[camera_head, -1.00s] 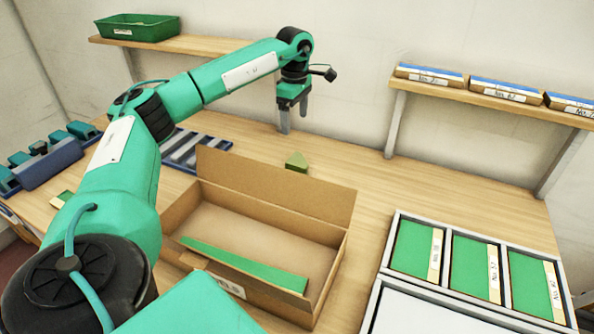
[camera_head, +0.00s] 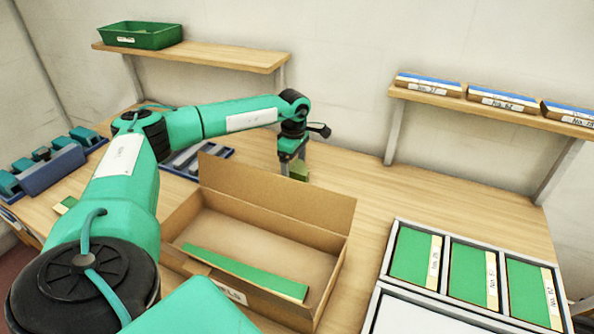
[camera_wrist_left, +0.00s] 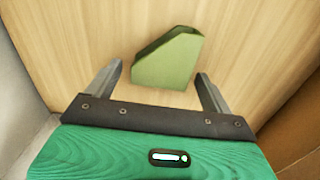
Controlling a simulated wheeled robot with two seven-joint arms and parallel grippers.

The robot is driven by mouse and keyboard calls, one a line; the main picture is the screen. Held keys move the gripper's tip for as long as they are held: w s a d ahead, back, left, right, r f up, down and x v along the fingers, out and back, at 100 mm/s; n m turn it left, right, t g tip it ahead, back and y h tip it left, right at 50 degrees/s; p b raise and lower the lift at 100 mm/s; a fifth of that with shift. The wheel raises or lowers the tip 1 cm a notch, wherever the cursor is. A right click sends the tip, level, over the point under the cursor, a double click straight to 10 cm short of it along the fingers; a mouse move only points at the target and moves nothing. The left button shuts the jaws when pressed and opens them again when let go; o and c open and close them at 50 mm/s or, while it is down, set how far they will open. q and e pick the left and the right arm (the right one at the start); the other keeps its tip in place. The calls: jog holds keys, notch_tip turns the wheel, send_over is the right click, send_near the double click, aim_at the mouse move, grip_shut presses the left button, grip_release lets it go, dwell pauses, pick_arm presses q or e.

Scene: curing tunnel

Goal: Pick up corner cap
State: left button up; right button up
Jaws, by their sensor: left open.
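The corner cap is a small olive-green angular block (camera_head: 299,170) on the wooden table, behind the open cardboard box. In the left wrist view the cap (camera_wrist_left: 168,62) lies between and just beyond the fingertips, with its slanted and notched faces showing. My left gripper (camera_head: 292,168) is lowered over the cap in the head view, partly hiding it. In the wrist view the left gripper (camera_wrist_left: 160,80) is open, its two fingers on either side of the cap's near end, with gaps showing. My right gripper is not in view.
The cardboard box (camera_head: 190,217) with a raised back flap and a green strip inside stands in front of the cap. A white-framed tray (camera_head: 395,283) with green panels is at right. Shelves hold a green bin (camera_head: 140,36) and labelled boxes. Table right of the cap is clear.

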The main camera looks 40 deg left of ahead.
pick_arm(q)
jog(key=shift+f, duration=0.35)
jog(key=c, duration=1.1)
jog(key=shift+o, duration=0.2)
